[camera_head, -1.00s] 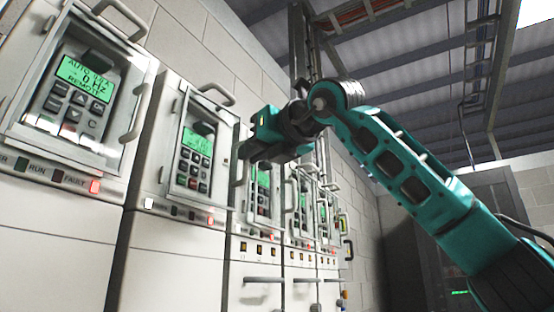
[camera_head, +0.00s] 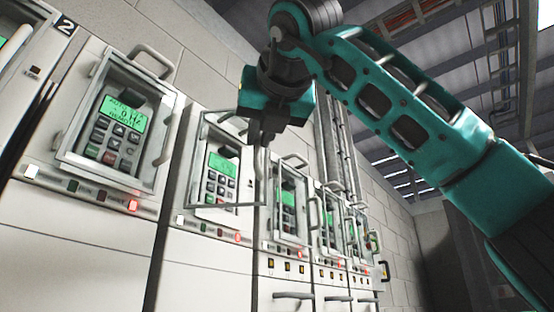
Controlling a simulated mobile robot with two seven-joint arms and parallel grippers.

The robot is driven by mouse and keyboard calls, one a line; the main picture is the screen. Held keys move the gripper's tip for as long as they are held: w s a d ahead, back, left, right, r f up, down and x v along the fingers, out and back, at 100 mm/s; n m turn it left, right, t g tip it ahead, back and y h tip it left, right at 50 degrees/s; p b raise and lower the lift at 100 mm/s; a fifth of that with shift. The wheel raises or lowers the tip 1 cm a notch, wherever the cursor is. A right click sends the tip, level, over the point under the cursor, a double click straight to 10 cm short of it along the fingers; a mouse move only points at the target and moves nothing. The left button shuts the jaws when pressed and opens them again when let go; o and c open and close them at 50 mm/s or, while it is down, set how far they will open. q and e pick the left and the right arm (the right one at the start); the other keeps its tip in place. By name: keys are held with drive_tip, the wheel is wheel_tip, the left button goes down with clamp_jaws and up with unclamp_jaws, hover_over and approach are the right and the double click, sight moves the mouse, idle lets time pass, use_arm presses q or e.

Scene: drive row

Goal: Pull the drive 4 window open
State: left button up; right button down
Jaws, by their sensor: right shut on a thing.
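The drive 4 window (camera_head: 228,206) is a clear pane in a thin grey frame on the second full cabinet from the left, taking the cabinet left of it, beside the "2" label, as drive 3. Its right edge stands out from the cabinet, so the window is partly open. Behind it are a green display (camera_head: 221,164) and a keypad. My right gripper (camera_head: 262,138) reaches down from above and is shut on the window's upright handle (camera_head: 262,172) at its right edge. The fingers are dark and small, and hide the handle's upper part. My left gripper is not in view.
The drive 3 window (camera_head: 110,178) at left is shut, with its own handle sticking out. More drives with shut windows and protruding handles (camera_head: 313,212) recede to the right. My right arm crosses the upper right. A block wall stands behind.

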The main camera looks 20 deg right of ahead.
use_arm(q)
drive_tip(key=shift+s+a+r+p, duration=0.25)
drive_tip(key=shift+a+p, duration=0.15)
drive_tip(key=shift+p, duration=0.25)
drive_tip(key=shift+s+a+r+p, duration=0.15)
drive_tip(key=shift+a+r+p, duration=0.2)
drive_tip(key=shift+p, duration=0.3)
use_arm(e)
drive_tip(key=s+a+m+g+h, duration=0.1)
drive_tip(key=a+m+h, duration=0.2)
drive_tip(key=a, duration=0.5)
drive_tip(key=shift+s+r+h, duration=0.2)
drive_tip(key=shift+s+h, duration=0.2)
drive_tip(key=shift+h, duration=0.4)
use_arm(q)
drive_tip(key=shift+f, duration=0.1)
use_arm(e)
drive_tip(key=shift+d, duration=0.1)
drive_tip(key=c, duration=1.6)
unclamp_jaws()
drive_tip(key=shift+o, duration=0.8)
drive_tip(key=shift+w+f, duration=0.2)
drive_tip(key=shift+w, duration=0.3)
drive_tip(key=shift+o, duration=0.7)
drive_tip(key=shift+w, duration=0.1)
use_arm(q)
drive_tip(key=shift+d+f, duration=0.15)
use_arm(e)
drive_tip(key=shift+o, duration=0.7)
drive_tip(key=shift+s, duration=0.25)
